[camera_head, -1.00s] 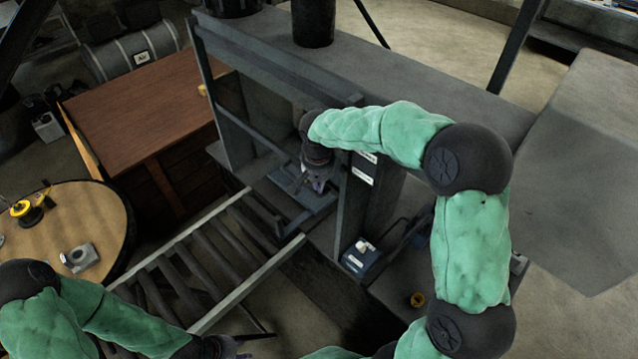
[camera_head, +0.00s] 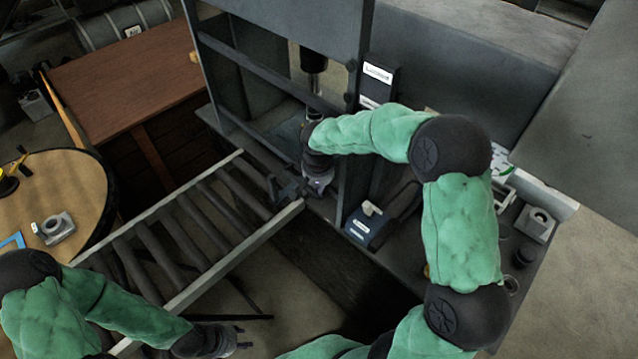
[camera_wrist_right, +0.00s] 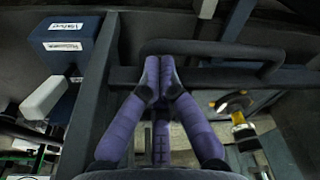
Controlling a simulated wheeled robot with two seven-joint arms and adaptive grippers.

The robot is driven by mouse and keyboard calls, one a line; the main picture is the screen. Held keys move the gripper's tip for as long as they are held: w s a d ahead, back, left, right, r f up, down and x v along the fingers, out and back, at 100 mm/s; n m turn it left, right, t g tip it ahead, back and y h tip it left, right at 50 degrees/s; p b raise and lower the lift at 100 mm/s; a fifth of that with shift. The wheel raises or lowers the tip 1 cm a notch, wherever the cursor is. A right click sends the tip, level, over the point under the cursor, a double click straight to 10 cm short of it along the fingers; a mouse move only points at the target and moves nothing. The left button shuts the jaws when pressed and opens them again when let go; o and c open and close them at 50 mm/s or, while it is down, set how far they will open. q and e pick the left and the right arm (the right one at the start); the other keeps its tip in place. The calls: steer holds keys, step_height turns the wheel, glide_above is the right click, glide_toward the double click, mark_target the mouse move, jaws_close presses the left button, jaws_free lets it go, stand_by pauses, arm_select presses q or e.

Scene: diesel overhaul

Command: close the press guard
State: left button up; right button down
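The press (camera_head: 365,25) stands at the upper middle of the head view, a dark frame with upright posts. Dark guard bars (camera_head: 262,72) cross its front. My right gripper (camera_head: 319,192) is low at the front of the press, beside the right post. In the right wrist view its fingertips (camera_wrist_right: 159,72) are nearly together at a dark bar with a looped handle (camera_wrist_right: 215,47). They overlap the handle's left end; I cannot tell whether any of it is between them. My left gripper (camera_head: 243,338) is open and empty at the bottom, below the roller conveyor.
The roller conveyor (camera_head: 235,250) runs up to the press front. A blue box (camera_head: 368,226) sits right of the post and shows in the wrist view (camera_wrist_right: 65,40). A brown bench (camera_head: 125,80) and round table (camera_head: 75,195) are at left.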

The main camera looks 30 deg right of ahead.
step_height(320, 180, down, 6)
steer(key=b, duration=0.3)
steer(key=shift+s+f, duration=0.1)
stand_by(0.4)
